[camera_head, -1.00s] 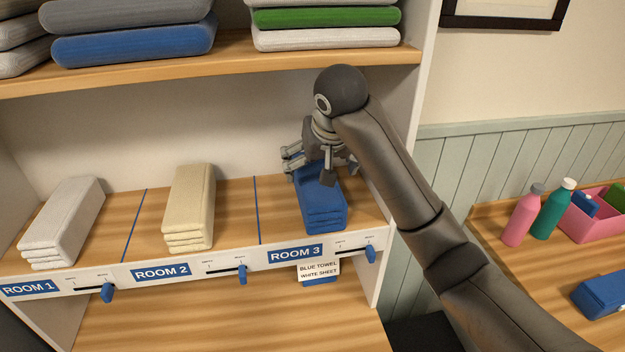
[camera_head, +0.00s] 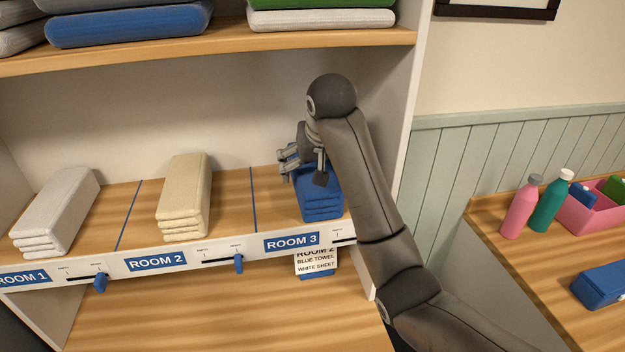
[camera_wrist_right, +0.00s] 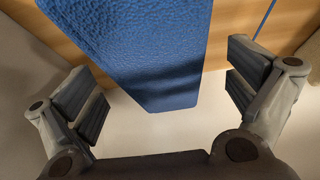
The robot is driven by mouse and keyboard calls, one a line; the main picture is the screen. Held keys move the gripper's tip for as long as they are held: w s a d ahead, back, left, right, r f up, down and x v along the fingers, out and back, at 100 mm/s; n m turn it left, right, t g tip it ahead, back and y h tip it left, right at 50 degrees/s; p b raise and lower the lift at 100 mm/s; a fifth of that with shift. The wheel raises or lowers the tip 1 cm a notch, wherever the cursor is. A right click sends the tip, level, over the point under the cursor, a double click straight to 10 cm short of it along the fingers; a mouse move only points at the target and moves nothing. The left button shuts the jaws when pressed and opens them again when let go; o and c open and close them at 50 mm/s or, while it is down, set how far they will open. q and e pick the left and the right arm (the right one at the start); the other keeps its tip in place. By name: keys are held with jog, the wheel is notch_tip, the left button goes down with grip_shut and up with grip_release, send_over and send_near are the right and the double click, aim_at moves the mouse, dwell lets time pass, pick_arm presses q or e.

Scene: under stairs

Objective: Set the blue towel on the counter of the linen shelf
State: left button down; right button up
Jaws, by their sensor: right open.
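The folded blue towel (camera_head: 321,208) lies on the wooden counter of the linen shelf (camera_head: 225,200), in the right-hand section above the ROOM 3 label. My right gripper (camera_head: 306,170) is at the towel's back end, and its arm partly hides the towel. In the right wrist view the open gripper (camera_wrist_right: 163,90) has one finger on each side of the blue towel (camera_wrist_right: 145,50), with gaps between fingers and cloth. Whether the gripper touches the towel elsewhere is hidden. My left gripper is not in view.
A cream towel (camera_head: 184,195) lies in the ROOM 2 section and a white towel (camera_head: 55,212) in the ROOM 1 section. An upper shelf (camera_head: 225,48) holds folded linen. A card (camera_head: 316,262) hangs below ROOM 3. Bottles and a pink bin (camera_head: 590,218) stand right.

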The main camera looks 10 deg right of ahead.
aim_at(314, 168)
jog(key=p+x, duration=0.2)
jog(key=x, duration=0.2)
jog(key=shift+w+d+r, duration=0.1)
jog(key=shift+w+r, duration=0.05)
jog(key=shift+w, duration=0.05)
jog(key=shift+w+f+p, duration=0.2)
jog(key=shift+f+p, duration=0.1)
jog(key=shift+f, duration=0.05)
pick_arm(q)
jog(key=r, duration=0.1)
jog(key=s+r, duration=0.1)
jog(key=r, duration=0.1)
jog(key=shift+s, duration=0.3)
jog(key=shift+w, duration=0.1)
pick_arm(e)
jog(key=shift+c, duration=1.3)
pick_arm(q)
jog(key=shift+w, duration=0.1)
pick_arm(e)
jog(key=c, duration=1)
